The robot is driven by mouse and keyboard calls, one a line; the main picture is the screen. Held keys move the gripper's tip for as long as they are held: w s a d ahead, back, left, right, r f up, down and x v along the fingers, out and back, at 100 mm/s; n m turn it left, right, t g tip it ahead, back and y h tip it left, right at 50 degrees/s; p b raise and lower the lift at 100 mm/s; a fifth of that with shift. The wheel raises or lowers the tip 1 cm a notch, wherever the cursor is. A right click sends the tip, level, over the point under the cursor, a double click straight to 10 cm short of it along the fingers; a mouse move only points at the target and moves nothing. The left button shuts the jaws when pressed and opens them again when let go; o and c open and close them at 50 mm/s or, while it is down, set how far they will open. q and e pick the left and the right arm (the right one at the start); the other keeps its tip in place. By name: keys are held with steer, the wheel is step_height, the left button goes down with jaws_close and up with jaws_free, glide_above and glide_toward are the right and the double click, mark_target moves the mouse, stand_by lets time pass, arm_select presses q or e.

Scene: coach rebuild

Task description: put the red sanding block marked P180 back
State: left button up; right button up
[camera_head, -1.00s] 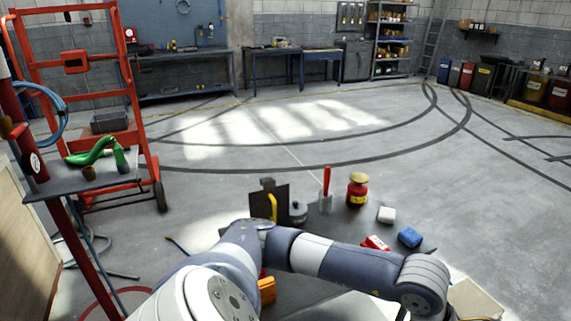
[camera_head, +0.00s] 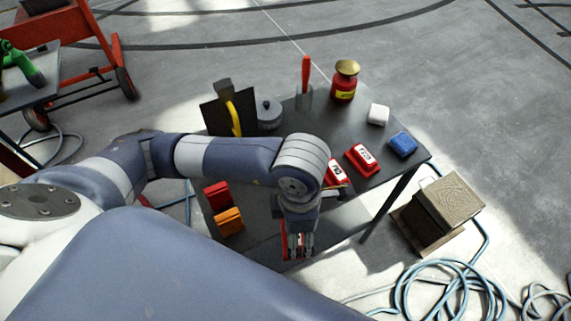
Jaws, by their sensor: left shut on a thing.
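My left gripper (camera_head: 298,248) points down at the front edge of a dark table (camera_head: 290,170). It is shut on a red block (camera_head: 285,246), mostly hidden between the fingers; its marking cannot be read. Two red blocks with white labels lie on the table right of my wrist: one (camera_head: 365,159) in full view, the other (camera_head: 336,172) partly behind my arm. Their labels are too small to read surely. Another red block (camera_head: 217,195) lies at the left, beside an orange block (camera_head: 229,221). My right gripper is not in view.
A blue block (camera_head: 402,144) and a white block (camera_head: 378,114) lie at the table's right. A red jar (camera_head: 345,82), a red-handled tool (camera_head: 306,80) and a grey lidded pot (camera_head: 269,112) stand at the back. A brown box (camera_head: 447,205) and coiled hose (camera_head: 450,290) are on the floor.

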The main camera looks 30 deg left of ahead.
arm_select(q)
steer(key=shift+w+a, duration=0.15)
steer(key=w+a+p, duration=0.1)
steer(key=w, duration=0.4)
steer(key=w+a+f+p, duration=0.1)
steer(key=w+p, duration=0.1)
steer(key=w, duration=0.3)
steer(key=w+a+p, duration=0.1)
steer(key=w, duration=0.3)
steer(key=shift+w+a+f, duration=0.1)
steer(key=shift+w+f, duration=0.05)
steer(key=shift+w, duration=0.4)
step_height(320, 180, down, 3)
steer(key=shift+r+p, duration=0.1)
steer(key=shift+p, duration=0.9)
steer(key=shift+f, duration=0.35)
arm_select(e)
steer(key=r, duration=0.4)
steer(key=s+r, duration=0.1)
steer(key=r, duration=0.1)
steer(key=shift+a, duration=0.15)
arm_select(q)
steer(key=shift+f, duration=0.1)
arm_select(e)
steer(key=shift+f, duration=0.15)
